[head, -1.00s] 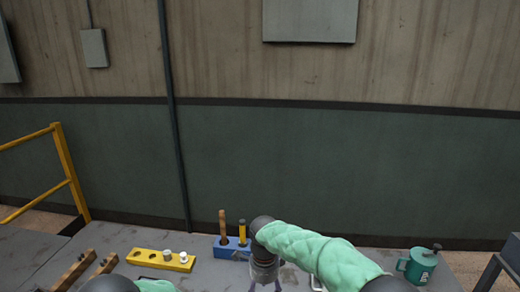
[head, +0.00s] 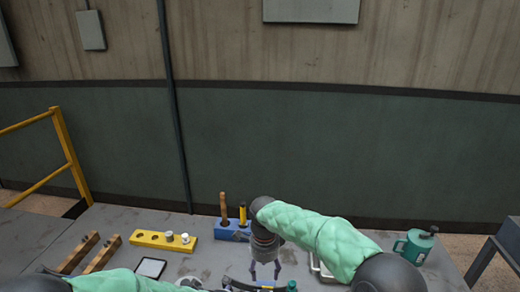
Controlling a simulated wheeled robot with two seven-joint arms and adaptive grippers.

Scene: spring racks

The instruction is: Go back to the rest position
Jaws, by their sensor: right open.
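My right gripper (head: 265,272) hangs at the end of my green-sleeved right arm, pointing down over the table (head: 205,262) near the front middle. Its two fingers are spread, with nothing visible between them. My left arm comes in low from the left along the bottom edge; its gripper cannot be made out. A blue block (head: 232,232) stands just behind my right gripper, holding a wooden-handled tool (head: 223,207) and a yellow-handled tool (head: 243,214). A yellow rack (head: 150,239) with holes lies to the left, with two small pale cylinders at its right end.
Two wooden bars (head: 103,254) and a black-framed white panel (head: 151,267) lie at the left front. A teal mug-like can (head: 414,246) stands at the far right. A pale tray (head: 322,270) is partly hidden by my right arm. A yellow railing (head: 68,150) stands beyond the left.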

